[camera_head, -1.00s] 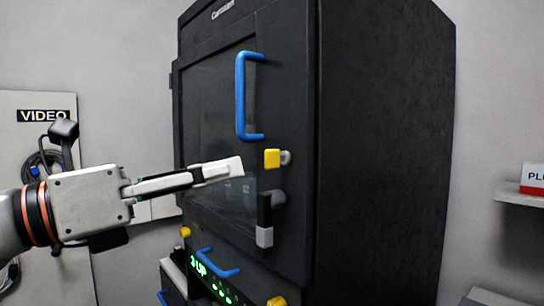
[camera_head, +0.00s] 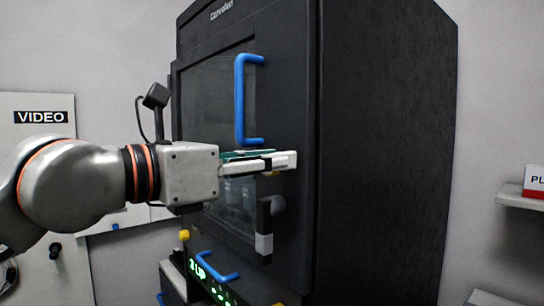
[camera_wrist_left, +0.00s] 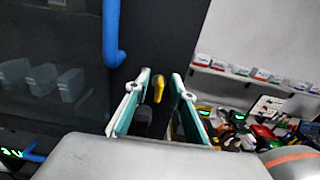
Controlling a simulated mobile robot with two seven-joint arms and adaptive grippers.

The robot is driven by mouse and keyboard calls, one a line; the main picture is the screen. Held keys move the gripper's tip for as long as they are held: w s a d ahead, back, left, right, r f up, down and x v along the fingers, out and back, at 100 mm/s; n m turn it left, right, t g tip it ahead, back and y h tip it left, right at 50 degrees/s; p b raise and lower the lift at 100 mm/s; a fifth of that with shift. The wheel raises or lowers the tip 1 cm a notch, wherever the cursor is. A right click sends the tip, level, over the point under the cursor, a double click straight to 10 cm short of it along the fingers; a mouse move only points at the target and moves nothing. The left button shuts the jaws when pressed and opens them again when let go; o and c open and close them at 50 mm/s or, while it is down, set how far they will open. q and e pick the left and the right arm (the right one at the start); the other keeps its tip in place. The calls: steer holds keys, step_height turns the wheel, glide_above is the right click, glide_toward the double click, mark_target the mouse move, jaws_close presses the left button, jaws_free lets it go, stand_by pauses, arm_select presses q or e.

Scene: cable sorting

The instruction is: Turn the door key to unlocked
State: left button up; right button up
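The yellow door key (camera_wrist_left: 159,86) shows in the left wrist view between the two fingers of my left gripper (camera_wrist_left: 160,88), with gaps on both sides. The fingers are apart and nothing is gripped. The dark cabinet (camera_head: 385,150) has a glass door that appears closed, with a blue handle (camera_head: 240,100) above the gripper. A black latch lever with a grey end (camera_head: 264,243) hangs below. My right gripper is in no view.
Below the door are a second blue handle (camera_head: 218,268), a yellow knob (camera_head: 184,235) and a green lit display (camera_head: 205,275). A shelf (camera_head: 525,197) with a sign is at the right. A "VIDEO" panel (camera_head: 35,160) stands at the left.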

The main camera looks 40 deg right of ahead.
arm_select(q)
steer(key=shift+d, duration=0.15)
jaws_close()
